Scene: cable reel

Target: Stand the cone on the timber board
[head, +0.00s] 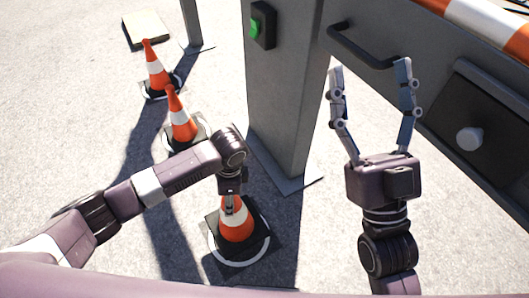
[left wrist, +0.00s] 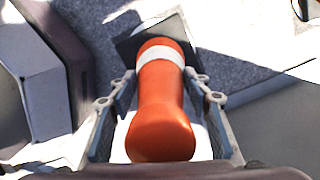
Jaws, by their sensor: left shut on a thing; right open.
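The timber board (head: 147,30) is a pale flat piece lying on the ground at the far upper left. The nearest orange cone (head: 238,230) with a black square base stands upright inside a white ring on the ground. My left gripper (head: 232,204) reaches down onto it from above and is shut on its upper part, which hides the cone's top in the head view. The left wrist view shows the cone (left wrist: 164,110) between both fingers of the gripper (left wrist: 164,90), with its white band and dark base beyond. My right gripper (head: 370,72) is open and empty.
Two more cones stand in a line toward the board, one in the middle (head: 180,125) and one farther off (head: 155,72). A grey post (head: 280,110) with a green button rises right of the held cone. A grey panel with a black handle (head: 362,48) is behind my right gripper.

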